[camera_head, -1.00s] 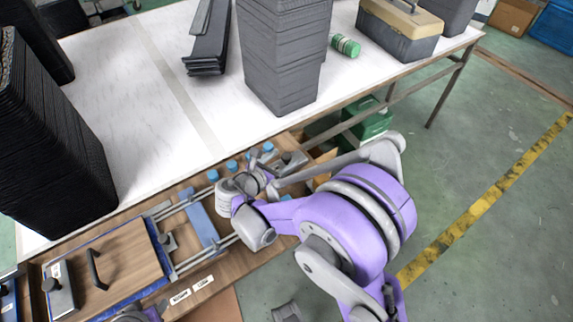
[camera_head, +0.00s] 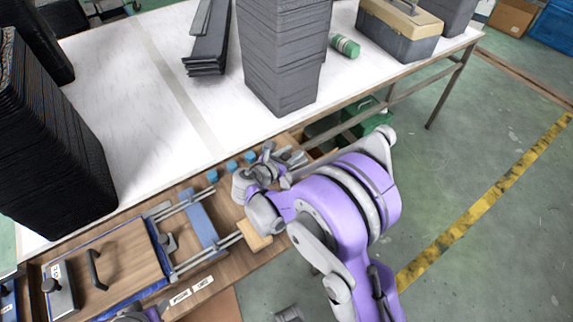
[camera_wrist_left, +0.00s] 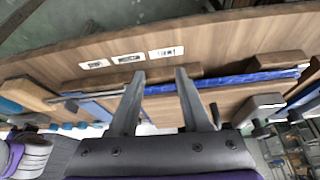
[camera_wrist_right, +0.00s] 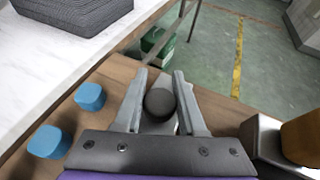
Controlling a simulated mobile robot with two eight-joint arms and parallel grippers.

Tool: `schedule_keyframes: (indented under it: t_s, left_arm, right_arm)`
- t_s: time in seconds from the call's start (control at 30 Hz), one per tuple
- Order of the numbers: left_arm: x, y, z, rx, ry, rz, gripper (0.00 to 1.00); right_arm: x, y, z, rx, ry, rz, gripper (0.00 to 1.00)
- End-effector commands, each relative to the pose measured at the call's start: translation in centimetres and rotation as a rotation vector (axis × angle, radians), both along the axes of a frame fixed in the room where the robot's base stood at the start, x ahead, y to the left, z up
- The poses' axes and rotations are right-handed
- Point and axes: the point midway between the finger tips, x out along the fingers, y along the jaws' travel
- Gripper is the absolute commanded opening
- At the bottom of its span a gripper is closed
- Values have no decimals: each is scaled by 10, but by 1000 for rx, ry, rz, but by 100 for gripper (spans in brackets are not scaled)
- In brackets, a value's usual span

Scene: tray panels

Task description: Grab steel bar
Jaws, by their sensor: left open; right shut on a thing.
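My right gripper (camera_head: 268,172) is over the right end of the wooden board. In the right wrist view its fingers (camera_wrist_right: 159,75) are shut on a dark round knob (camera_wrist_right: 160,103), seen nearly end-on. I cannot tell whether this knob is part of the steel bar; the gripper hides what lies below it. A grey metal piece (camera_head: 296,158) shows just right of the gripper in the head view. My left gripper (camera_wrist_left: 160,75) is open and empty, close above the front of the board near the printed labels (camera_wrist_left: 128,58).
The wooden board (camera_head: 232,272) carries blue blocks (camera_head: 231,166), metal rails with a blue crosspiece (camera_head: 201,222), a tan block (camera_head: 255,236) and a panel with a black handle (camera_head: 94,268). The white table (camera_head: 120,120) behind holds tall stacks of dark trays (camera_head: 285,60) and a toolbox (camera_head: 400,30).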

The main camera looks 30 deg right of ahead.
Motion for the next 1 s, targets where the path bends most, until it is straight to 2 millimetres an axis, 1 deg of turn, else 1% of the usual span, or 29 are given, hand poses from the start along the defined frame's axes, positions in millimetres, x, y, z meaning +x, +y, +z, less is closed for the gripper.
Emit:
schedule_keyframes:
  t_s: [0.03, 0.07, 0.57, 0.67, 1.0]
  left_arm:
    - [0, 0, 0, 0, 0, 0, 47]
    - [0, 0, 0, 0, 0, 0, 47]
    - [0, 0, 0, 0, 0, 0, 47]
    - [0, 0, 2, 0, -1, 0, 47]
    - [2, 0, 12, 0, -4, 0, 47]
  right_arm:
    - [0, 0, 0, 0, 0, 0, 4]
    - [0, 0, 0, 0, 0, 0, 0]
    - [0, 0, 3, -1, 0, 0, 0]
    - [0, 0, 13, -1, 0, 0, 0]
    - [0, 0, 79, -1, -1, 1, 0]
